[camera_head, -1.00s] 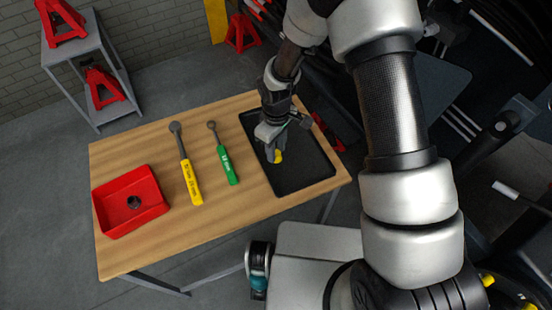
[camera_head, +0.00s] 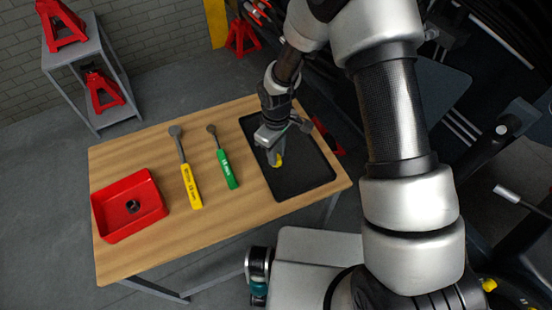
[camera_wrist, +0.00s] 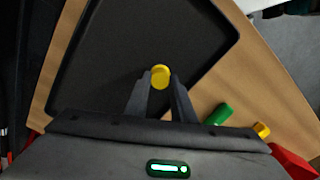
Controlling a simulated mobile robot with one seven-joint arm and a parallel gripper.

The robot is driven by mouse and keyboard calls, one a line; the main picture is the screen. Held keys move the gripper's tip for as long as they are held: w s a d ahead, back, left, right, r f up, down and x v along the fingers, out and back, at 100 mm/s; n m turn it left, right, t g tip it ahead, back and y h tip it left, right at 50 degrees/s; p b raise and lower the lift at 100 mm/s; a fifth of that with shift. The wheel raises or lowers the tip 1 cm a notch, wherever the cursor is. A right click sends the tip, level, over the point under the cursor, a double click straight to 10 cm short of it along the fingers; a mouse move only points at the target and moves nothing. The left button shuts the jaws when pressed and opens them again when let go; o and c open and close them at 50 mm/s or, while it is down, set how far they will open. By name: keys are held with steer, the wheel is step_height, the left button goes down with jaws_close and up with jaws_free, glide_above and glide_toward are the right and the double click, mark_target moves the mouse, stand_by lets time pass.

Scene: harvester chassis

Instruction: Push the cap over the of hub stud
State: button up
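The yellow cap (camera_wrist: 160,76) is small and round and sits between the fingertips of my gripper (camera_wrist: 160,84) in the wrist view. In the head view the cap (camera_head: 279,161) shows at the fingertips of my gripper (camera_head: 274,158), over the black tray (camera_head: 310,178). The fingers appear to touch the cap on both sides. I cannot tell whether the cap rests on the tray or is just above it. I cannot make out the hub stud in either view.
The wooden table (camera_head: 150,245) carries a red bin (camera_head: 105,232) with a small dark part in it, a yellow-handled wrench (camera_head: 191,185) and a green-handled wrench (camera_head: 227,170). Dark machinery (camera_head: 450,110) stands at the right. A grey shelf (camera_head: 85,60) holds red jack stands.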

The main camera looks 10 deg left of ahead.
steer(key=shift+r, duration=0.1)
steer(key=shift+r+p, duration=1.7)
steer(key=shift+r, duration=1.2)
